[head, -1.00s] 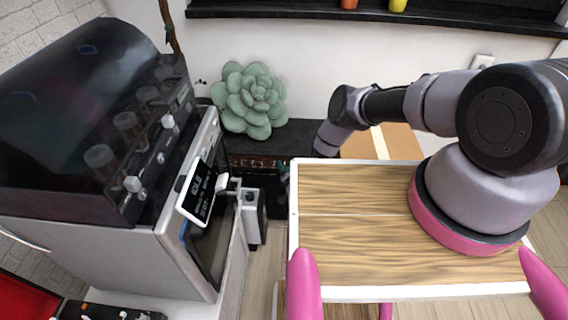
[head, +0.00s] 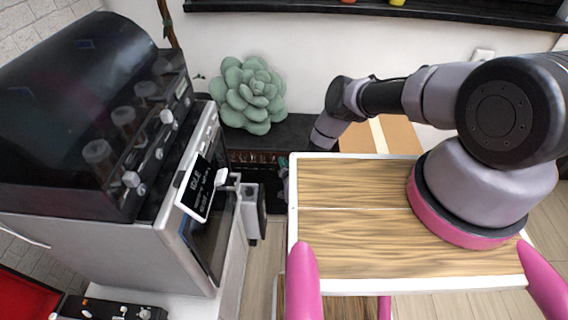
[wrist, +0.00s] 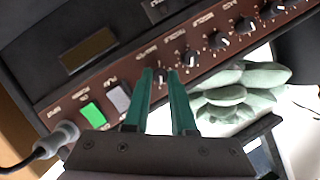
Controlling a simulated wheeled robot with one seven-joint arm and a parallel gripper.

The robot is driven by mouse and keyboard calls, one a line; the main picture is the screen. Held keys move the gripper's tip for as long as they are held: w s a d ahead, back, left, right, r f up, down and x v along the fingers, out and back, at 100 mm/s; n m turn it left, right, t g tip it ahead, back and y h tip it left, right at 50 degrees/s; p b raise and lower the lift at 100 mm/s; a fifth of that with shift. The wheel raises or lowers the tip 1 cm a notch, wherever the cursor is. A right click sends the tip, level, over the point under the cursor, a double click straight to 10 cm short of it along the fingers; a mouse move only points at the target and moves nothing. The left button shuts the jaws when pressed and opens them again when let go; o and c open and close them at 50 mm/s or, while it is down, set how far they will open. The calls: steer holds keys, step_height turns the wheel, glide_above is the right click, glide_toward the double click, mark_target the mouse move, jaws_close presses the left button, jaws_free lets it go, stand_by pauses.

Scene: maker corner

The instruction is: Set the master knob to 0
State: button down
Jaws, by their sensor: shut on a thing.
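In the wrist view, a brown-red amplifier panel (wrist: 110,77) runs diagonally and carries a row of black knobs with white pointer marks. My gripper (wrist: 160,73) has two dark green fingers, shut on the lowest knob of the row (wrist: 160,77), the one nearest the buttons. The fingers cover much of this knob, so its pointer is hard to read. The panel lettering is upside down and too small to read surely, so I cannot confirm the master label. In the head view, the black amplifier (head: 285,133) stands by the wall. My gripper is mostly hidden there.
A green lit button (wrist: 93,115), a grey button (wrist: 118,97) and a plugged cable (wrist: 62,138) sit beside the held knob. A succulent plant (head: 248,95) stands on the amplifier. A large machine with a screen (head: 197,187) stands at the left.

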steer(key=shift+a+n+h, duration=0.2)
steer(key=shift+n+h, duration=1.05)
steer(key=shift+n, duration=0.45)
steer(key=shift+a+n+h, duration=0.25)
steer(key=shift+n+h, duration=1.05)
steer(key=shift+n, duration=0.4)
steer(key=shift+a+n+h, duration=0.2)
steer(key=shift+n+h, duration=1.05)
steer(key=shift+n, duration=0.45)
steer(key=c, duration=0.7)
jaws_free()
steer(key=shift+c, duration=0.2)
